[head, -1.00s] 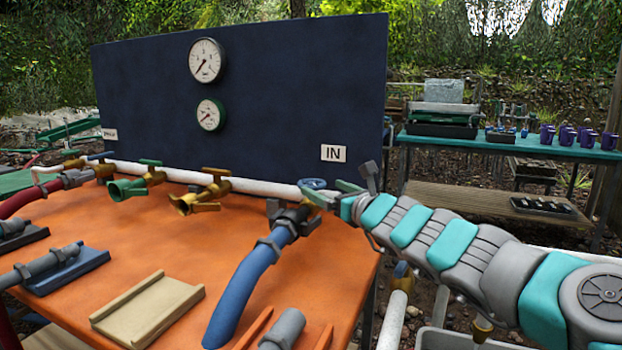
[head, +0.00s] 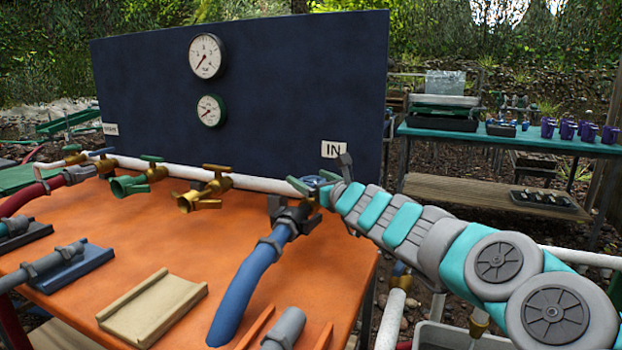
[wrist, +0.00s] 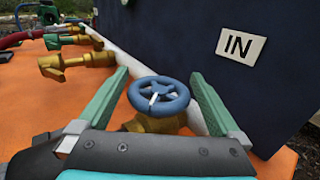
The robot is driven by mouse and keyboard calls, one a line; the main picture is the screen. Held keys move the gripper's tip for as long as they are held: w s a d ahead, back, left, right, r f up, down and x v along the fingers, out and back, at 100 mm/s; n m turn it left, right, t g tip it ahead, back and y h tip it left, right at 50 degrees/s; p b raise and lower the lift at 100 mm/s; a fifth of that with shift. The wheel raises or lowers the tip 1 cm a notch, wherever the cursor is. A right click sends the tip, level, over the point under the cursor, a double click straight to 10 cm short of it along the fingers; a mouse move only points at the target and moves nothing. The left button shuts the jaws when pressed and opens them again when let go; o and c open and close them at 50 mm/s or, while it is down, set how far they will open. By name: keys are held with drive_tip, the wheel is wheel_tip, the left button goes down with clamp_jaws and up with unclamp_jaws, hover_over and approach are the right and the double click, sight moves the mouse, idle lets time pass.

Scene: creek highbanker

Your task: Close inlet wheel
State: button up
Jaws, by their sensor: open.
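The inlet wheel (wrist: 158,96) is a blue spoked handwheel on a brass valve, below the IN label (wrist: 241,46) on the dark panel. In the wrist view it sits between the two green fingers of my gripper (wrist: 152,95), which is open with a gap on both sides of the rim. In the head view the wheel (head: 313,181) is partly hidden by my gripper (head: 312,186). A blue hose (head: 243,290) runs from the grey fitting under the valve.
Brass valves (head: 204,197) and a green valve (head: 130,185) stand along the white pipe to the left. The dark panel (head: 290,90) with two gauges rises close behind. A tan tray (head: 150,310) lies on the orange table (head: 110,245). A teal bench (head: 560,143) stands back right.

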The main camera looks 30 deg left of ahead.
drive_tip(key=c, duration=1.1)
drive_tip(key=b, duration=0.3)
drive_tip(key=shift+s+a+f+t, duration=0.1)
drive_tip(key=shift+f+t, duration=0.2)
drive_tip(key=shift+f, duration=0.05)
drive_tip(key=shift+c, duration=0.2)
drive_tip(key=m+t+h+b, duration=0.2)
drive_tip(key=b, duration=0.4)
drive_tip(key=shift+f, duration=0.1)
drive_tip(key=m+t+h+b, duration=0.1)
drive_tip(key=b, duration=0.3)
drive_tip(key=shift+t+h, duration=0.3)
drive_tip(key=shift+t, duration=0.1)
drive_tip(key=shift+r+m+t+h+b, duration=0.3)
drive_tip(key=shift+m+t+h+b, duration=0.35)
drive_tip(key=shift+m+b, duration=0.3)
drive_tip(key=shift+w, duration=0.2)
